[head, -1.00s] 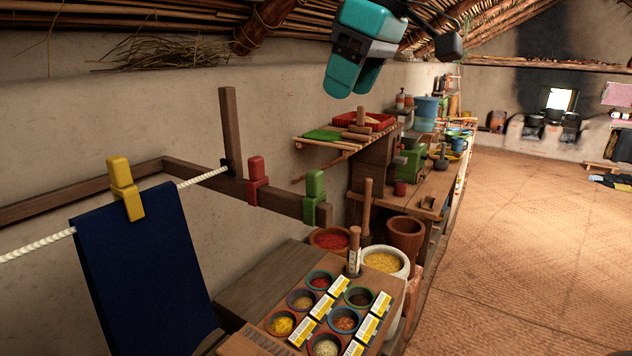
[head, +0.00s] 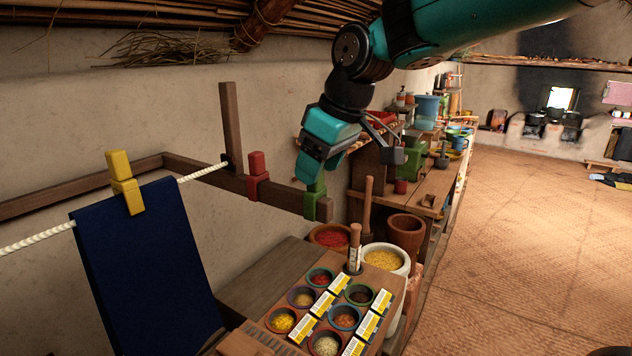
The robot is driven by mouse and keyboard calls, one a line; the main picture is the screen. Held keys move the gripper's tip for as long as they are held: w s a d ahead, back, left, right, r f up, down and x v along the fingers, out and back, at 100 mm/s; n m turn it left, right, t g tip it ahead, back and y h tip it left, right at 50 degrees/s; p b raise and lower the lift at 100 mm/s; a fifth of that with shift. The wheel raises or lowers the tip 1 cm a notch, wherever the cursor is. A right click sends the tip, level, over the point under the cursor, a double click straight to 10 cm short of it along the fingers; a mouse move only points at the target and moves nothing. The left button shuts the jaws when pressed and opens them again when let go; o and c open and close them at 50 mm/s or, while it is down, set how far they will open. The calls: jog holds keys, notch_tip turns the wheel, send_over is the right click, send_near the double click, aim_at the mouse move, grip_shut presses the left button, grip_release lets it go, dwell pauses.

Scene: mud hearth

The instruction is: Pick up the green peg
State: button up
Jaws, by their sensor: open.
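The green peg (head: 312,202) sits astride the wooden rail near its right end, and its upper part is partly hidden behind my gripper. My gripper (head: 318,178) is open, pointing down, with its teal fingers right at the top of the green peg. I cannot tell from this view whether the fingers straddle the peg or touch it. A red peg (head: 257,178) sits on the same rail to the left. A yellow peg (head: 128,184) clips a dark blue cloth (head: 143,265) to a white rope.
The rail (head: 285,198) runs along the mud wall, with an upright post (head: 231,125) at its left. Below stands a spice tray (head: 270,341) with several bowls and labels. Pots and a crowded bench (head: 432,206) stand behind to the right.

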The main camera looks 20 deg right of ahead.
jog(key=shift+x, duration=0.95)
jog(key=shift+c, duration=0.4)
jog(key=c, duration=0.9)
jog(key=shift+r, duration=0.1)
